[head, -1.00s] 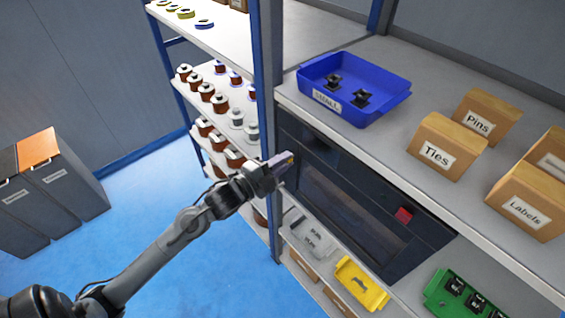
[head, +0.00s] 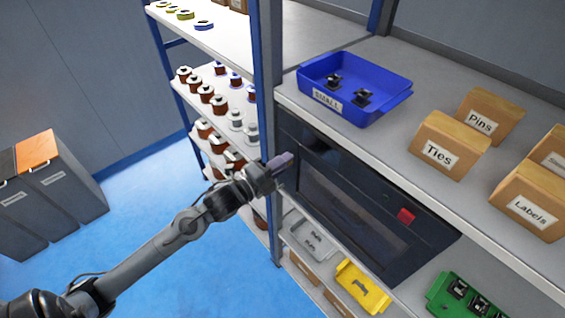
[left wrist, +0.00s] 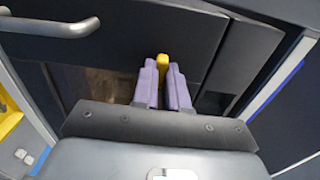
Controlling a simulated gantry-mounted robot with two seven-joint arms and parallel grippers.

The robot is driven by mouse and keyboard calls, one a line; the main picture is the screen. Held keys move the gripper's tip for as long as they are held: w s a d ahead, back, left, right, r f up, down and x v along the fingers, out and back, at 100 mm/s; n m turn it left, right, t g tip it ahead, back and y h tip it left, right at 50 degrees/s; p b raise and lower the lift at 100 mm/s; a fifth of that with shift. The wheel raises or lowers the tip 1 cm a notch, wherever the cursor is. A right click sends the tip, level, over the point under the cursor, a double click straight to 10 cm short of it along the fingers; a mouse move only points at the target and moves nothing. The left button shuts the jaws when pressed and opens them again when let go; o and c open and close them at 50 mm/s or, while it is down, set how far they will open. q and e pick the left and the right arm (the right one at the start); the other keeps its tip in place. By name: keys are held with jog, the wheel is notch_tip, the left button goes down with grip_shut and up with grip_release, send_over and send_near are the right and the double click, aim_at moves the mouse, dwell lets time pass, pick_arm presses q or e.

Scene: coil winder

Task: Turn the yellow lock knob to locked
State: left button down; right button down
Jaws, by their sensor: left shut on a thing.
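The yellow lock knob (left wrist: 162,62) shows in the left wrist view between the tips of my left gripper, on the dark front of the winder. My left gripper (left wrist: 163,84) is shut on it, with a purple finger on either side. In the head view my left gripper (head: 281,160) is at the upper left corner of the winder's dark front (head: 350,205), and the knob is hidden there. The knob's markings cannot be made out. My right gripper is not in view.
A blue bin (head: 385,108) with black parts stands on the shelf above, beside cardboard boxes (head: 450,147). Yellow (head: 362,287) and green (head: 468,300) trays sit below. A blue post (head: 267,120) stands close left.

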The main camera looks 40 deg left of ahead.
pick_arm(q)
jog(key=c, duration=1.2)
grip_release()
jog(key=shift+o, duration=0.2)
jog(key=s+a, duration=0.1)
jog(key=s, duration=0.9)
jog(key=shift+s+a, duration=0.25)
jog(key=shift+s, duration=0.1)
